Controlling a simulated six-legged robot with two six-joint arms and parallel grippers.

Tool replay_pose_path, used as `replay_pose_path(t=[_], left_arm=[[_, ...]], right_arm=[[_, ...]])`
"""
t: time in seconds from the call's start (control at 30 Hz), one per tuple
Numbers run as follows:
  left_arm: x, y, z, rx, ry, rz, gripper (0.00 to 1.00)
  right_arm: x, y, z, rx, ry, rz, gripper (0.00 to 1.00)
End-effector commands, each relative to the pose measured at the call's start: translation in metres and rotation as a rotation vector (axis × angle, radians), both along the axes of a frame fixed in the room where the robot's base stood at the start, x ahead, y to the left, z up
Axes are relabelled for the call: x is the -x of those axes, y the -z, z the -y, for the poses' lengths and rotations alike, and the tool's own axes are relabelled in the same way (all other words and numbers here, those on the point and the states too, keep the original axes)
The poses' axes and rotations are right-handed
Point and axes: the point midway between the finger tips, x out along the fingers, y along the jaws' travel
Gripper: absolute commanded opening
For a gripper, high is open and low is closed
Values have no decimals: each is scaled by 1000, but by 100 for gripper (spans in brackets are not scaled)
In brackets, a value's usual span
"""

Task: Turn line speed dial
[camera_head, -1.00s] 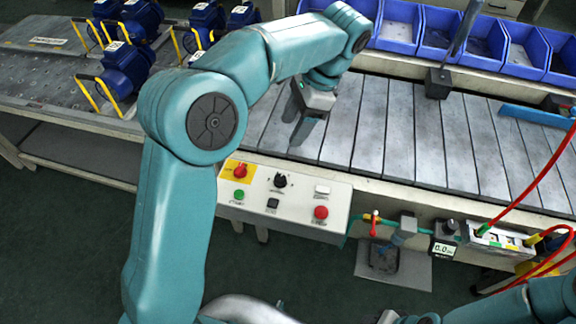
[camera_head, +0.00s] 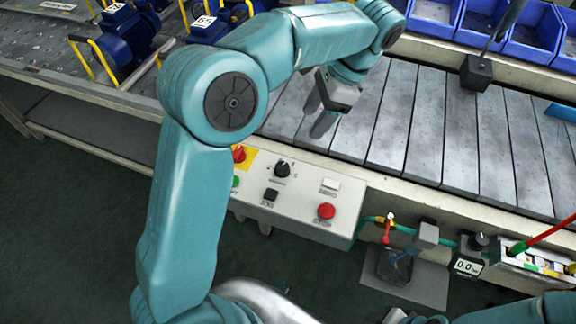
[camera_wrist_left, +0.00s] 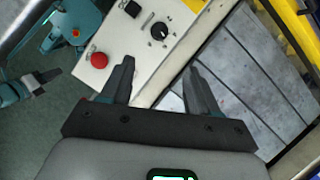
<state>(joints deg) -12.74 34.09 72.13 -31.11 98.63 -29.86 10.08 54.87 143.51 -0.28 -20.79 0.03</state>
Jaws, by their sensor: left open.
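The line speed dial is most likely the black round knob (camera_head: 282,169) on the sloped front of a pale control box (camera_head: 345,190). In the left wrist view the knob (camera_wrist_left: 159,31) has a white pointer mark and lies beyond the fingertips, roughly in line with the gap between them. My left gripper (camera_head: 316,122) is over the conveyor slats, above and right of the knob in the head view. Its fingers (camera_wrist_left: 160,66) are open, empty and apart from the knob. My right arm shows at the lower right of the head view; its jaws are unclear.
Beside the knob are a red knob on yellow (camera_head: 239,154), a black switch (camera_head: 270,194), a white button (camera_head: 331,184) and a red button (camera_head: 326,211). Blue bins (camera_head: 530,35) stand behind the conveyor. A red-handled valve (camera_head: 388,228) is right of the box.

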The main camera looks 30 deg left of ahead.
Motion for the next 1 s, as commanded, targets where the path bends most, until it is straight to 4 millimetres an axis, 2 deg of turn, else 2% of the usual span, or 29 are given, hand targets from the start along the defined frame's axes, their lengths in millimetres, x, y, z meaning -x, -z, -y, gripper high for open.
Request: replay_pose_path(t=[0.17, 0.5, 0.7, 0.83, 1.0], left_arm=[[6, 18, -6, 0, -1, -3, 61], [24, 92, -27, -1, -2, -4, 61], [33, 128, -39, 0, -1, -3, 61], [37, 143, -43, 0, -1, -1, 61], [39, 150, -46, 0, -1, 0, 61]], right_arm=[[0, 6, 0, 0, 0, 0, 43], [0, 21, 0, 0, 0, 0, 43], [0, 26, 0, 0, 0, 0, 43], [0, 27, 0, 0, 0, 0, 43], [0, 28, 0, 0, 0, 0, 43]])
